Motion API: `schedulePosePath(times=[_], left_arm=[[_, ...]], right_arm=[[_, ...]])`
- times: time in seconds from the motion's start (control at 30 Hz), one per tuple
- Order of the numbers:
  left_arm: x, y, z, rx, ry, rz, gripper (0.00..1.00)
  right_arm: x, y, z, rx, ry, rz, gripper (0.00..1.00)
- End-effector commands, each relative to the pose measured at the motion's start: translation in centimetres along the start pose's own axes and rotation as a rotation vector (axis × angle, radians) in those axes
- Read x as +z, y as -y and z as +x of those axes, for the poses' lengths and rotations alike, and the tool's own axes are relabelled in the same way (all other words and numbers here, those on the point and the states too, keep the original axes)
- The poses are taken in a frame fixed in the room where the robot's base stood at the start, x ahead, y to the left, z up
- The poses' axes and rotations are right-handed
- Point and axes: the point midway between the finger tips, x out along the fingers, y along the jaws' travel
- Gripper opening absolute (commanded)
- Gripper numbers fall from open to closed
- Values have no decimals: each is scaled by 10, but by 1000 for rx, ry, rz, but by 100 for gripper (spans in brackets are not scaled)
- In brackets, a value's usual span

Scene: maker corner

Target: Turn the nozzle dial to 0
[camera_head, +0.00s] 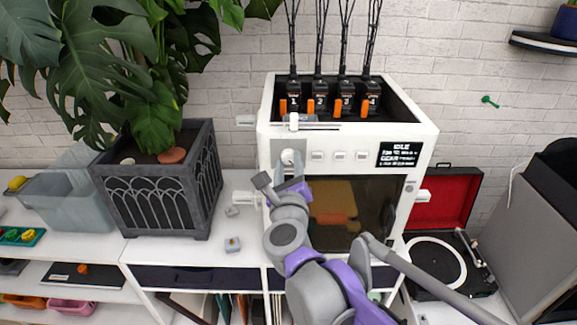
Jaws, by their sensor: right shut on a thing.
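The white 3D printer (348,139) stands on the white shelf unit. The nozzle dial (289,157) is the round white knob on a grey plate at the upper left of its front. My right gripper (283,174) reaches up from below and is shut on the dial, its fingers covering the dial's lower part. The dial's markings are too small to read, so its setting cannot be told. A small black display (400,155) at the right of the front shows "IDLE" above smaller lines. My left gripper is not in view.
Several white buttons (340,156) sit right of the dial. A dark planter (160,185) with a large plant stands left of the printer. Small grey blocks (232,245) lie on the shelf top between them. A record player (436,262) is at the right.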

Motion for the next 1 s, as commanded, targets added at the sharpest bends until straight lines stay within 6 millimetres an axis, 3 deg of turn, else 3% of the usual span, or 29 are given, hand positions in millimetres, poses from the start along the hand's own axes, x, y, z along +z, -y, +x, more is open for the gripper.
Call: schedulePosePath(times=[1.0], left_arm=[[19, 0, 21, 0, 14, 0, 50]], right_arm=[[0, 1, 0, 0, 0, -966, 0]])
